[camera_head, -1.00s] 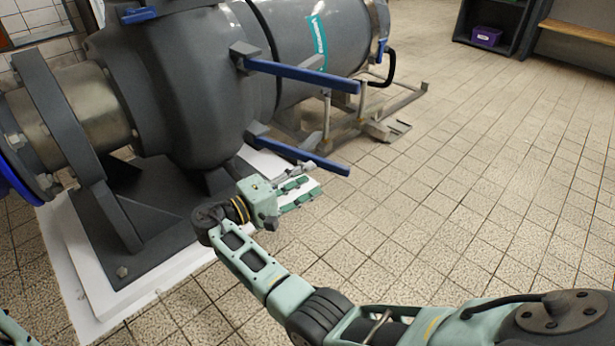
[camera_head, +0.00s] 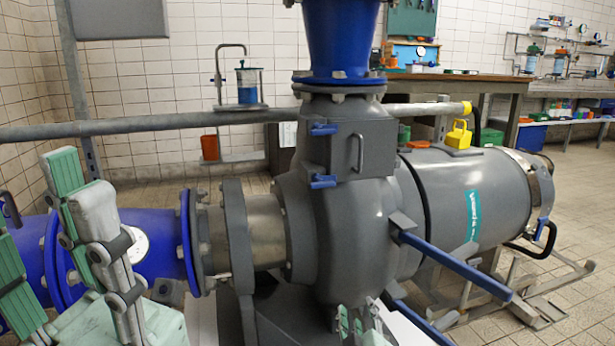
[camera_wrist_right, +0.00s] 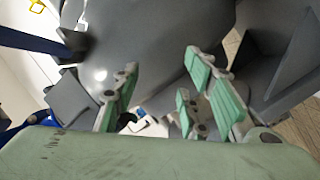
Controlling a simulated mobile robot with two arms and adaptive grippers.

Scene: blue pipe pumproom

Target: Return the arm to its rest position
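My right gripper (camera_head: 357,322) shows at the bottom edge of the head view, low in front of the grey pump (camera_head: 345,235); only its green-padded fingers are in view there. In the right wrist view its fingers (camera_wrist_right: 165,90) stand apart with nothing between them. The grey pump body (camera_wrist_right: 165,35) is behind them. My left gripper (camera_head: 55,235) is large at the lower left of the head view, fingers upward and spread, with nothing seen between them. It overlaps the blue pipe in the picture. Most of both arms is out of view.
Two blue-ended levers, an upper one (camera_head: 455,265) and a lower one (camera_head: 415,325), jut out near my right gripper. A grey horizontal pipe (camera_head: 200,122) runs behind the pump. Open tiled floor (camera_head: 585,235) lies at right.

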